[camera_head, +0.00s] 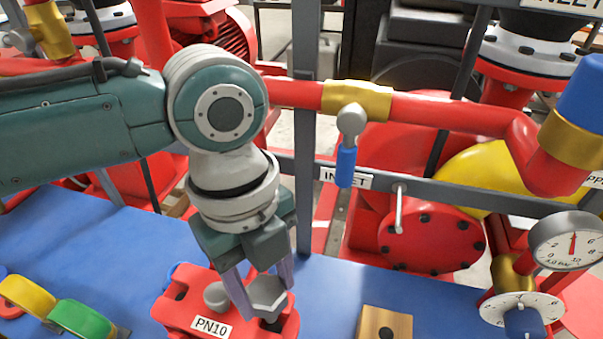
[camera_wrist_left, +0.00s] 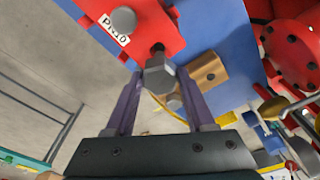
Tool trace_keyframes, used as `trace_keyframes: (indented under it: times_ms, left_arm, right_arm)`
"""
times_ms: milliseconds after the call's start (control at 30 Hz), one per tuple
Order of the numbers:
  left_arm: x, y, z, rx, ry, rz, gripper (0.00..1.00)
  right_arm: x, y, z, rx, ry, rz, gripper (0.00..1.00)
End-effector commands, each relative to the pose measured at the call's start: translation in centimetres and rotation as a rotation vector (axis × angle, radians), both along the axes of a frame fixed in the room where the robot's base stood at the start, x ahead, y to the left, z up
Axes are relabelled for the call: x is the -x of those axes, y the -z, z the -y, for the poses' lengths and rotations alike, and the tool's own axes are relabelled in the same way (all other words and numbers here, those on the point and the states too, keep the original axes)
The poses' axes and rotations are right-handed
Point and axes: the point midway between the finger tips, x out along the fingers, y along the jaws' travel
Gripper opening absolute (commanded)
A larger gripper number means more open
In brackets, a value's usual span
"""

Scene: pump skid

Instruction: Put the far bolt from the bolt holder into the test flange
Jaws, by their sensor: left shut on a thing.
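The test flange (camera_head: 184,312) is a red plate labelled PN10, lying on the blue bench; it also shows at the top of the wrist view (camera_wrist_left: 172,22). One grey bolt (camera_head: 216,296) sits in its left part. My left gripper (camera_head: 262,288) is shut on a second grey hex bolt (camera_head: 267,292), head up, over the flange's right end. In the wrist view this bolt (camera_wrist_left: 159,78) is between the fingertips, beside a dark hole in the flange. I cannot tell whether its tip has entered. The wooden bolt holder (camera_head: 372,322) stands to the right, with a dark hole showing.
A gauge (camera_head: 566,240) and a white dial (camera_head: 522,312) stand at the right. A red pipe with a blue-handled valve (camera_head: 346,165) and a grey frame rail run behind the gripper. Yellow and green curved parts (camera_head: 82,320) lie at the left.

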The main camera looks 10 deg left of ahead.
Motion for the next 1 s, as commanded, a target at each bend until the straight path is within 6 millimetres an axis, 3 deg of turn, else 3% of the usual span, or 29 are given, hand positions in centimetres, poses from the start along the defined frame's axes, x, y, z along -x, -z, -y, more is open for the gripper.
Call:
trace_keyframes:
  times_ms: [1000]
  left_arm:
    - [0.0,1.7,0.0,0.001,0.0,0.0,0.0]
  right_arm:
    - [0.0,1.3,-0.1,-0.004,0.003,-0.001,0.76]
